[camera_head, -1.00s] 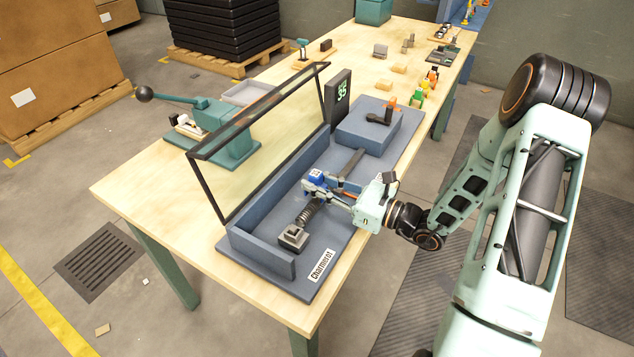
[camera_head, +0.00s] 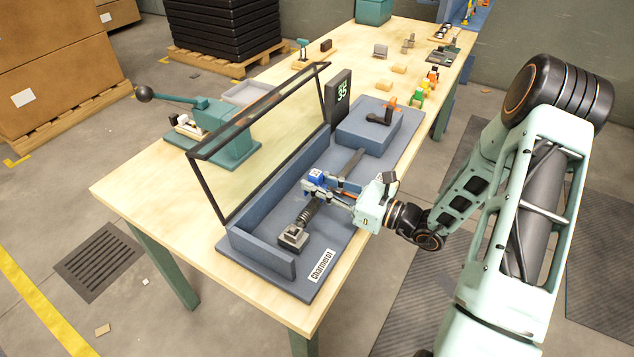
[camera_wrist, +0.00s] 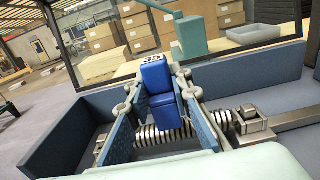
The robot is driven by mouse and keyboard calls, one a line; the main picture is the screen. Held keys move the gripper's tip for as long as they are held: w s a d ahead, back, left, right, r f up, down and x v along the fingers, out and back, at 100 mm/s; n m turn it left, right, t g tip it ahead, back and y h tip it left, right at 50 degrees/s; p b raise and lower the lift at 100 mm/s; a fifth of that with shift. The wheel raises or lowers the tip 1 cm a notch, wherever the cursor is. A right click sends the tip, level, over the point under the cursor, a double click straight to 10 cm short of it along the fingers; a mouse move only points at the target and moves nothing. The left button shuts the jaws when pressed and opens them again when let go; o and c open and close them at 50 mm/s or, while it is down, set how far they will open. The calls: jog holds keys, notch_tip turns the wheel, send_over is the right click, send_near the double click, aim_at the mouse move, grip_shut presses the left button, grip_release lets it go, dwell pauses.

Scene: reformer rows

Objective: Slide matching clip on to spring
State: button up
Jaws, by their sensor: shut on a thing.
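A blue clip (camera_head: 314,177) with a white number label on top is held between the fingers of my gripper (camera_head: 325,185). In the wrist view the clip (camera_wrist: 158,92) stands upright between the two finger pads of my gripper (camera_wrist: 160,118). The dark coil spring (camera_head: 307,214) lies in the grey-blue fixture (camera_head: 232,262). In the wrist view the spring (camera_wrist: 218,117) passes below the clip, with coils showing on both sides. The clip's lower end is at the coils; I cannot tell how far it is seated. A sign (camera_head: 341,97) with green digits stands behind the fixture.
A tilted clear guard (camera_head: 262,135) with a dark frame stands along the fixture's left side. A teal lever press (camera_head: 215,130) is beyond it. Green (camera_head: 417,95) and orange (camera_head: 432,76) pieces stand at the table's right side. The table's front left is clear.

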aim_at(317, 200)
jog(key=shift+f+b, duration=1.6)
jog(key=shift+f, duration=0.45)
jog(key=o, duration=1)
jog(key=v, duration=1.2)
